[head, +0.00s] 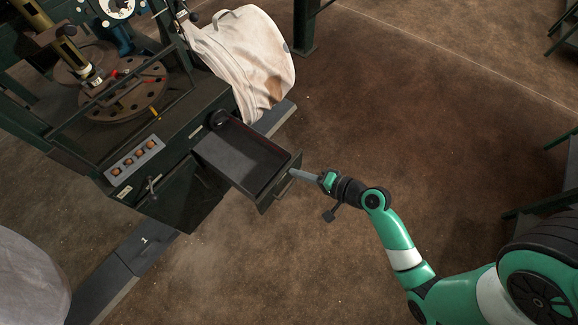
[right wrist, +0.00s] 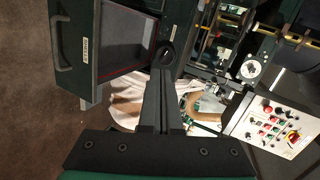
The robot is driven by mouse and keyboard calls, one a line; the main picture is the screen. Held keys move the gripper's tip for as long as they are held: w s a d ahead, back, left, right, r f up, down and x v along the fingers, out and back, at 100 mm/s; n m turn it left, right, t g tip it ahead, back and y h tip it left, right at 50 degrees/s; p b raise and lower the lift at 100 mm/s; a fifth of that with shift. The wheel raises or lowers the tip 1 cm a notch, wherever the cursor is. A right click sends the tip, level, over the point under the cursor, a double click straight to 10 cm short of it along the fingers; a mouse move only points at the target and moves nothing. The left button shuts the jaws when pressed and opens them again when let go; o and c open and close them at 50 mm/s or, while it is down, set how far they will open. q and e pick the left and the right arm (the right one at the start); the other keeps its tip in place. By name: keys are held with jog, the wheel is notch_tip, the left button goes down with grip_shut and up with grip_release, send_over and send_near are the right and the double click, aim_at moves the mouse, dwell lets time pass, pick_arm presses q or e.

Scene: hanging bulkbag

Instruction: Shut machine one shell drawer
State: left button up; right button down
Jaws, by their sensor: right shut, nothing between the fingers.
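The dark shell drawer (head: 240,158) of the machine marked 1 is pulled out and looks empty. Its front panel (head: 279,183) with a bar handle faces my right arm. My right gripper (head: 293,173) is shut and empty, its fingertips at the drawer's front near the handle. I cannot tell whether they touch it. In the right wrist view the shut fingers (right wrist: 158,80) show beside the open drawer (right wrist: 125,38), with the handle (right wrist: 60,42) at upper left. My left gripper is not in view.
The machine body (head: 100,125) with its round turntable (head: 125,98) stands at upper left. A pale hanging bag (head: 245,60) is behind the drawer. Another pale bag (head: 30,275) is at lower left. A control panel (right wrist: 270,128) shows in the wrist view. The brown floor in front is clear.

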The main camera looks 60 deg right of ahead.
jog(key=s+f+m+g+h+b, duration=0.1)
jog(key=s+f+b, duration=0.2)
jog(key=f, duration=0.4)
jog(key=s+f+m+b, duration=0.1)
jog(key=s+f+b, duration=0.25)
jog(key=f, duration=0.45)
jog(key=b, duration=0.3)
send_near(279, 180)
notch_tip(279, 180, down, 3)
jog(key=w, duration=0.1)
jog(key=w+b, duration=0.1)
jog(key=w, duration=0.3)
jog(key=shift+f, duration=0.1)
jog(key=shift+w+b, duration=0.35)
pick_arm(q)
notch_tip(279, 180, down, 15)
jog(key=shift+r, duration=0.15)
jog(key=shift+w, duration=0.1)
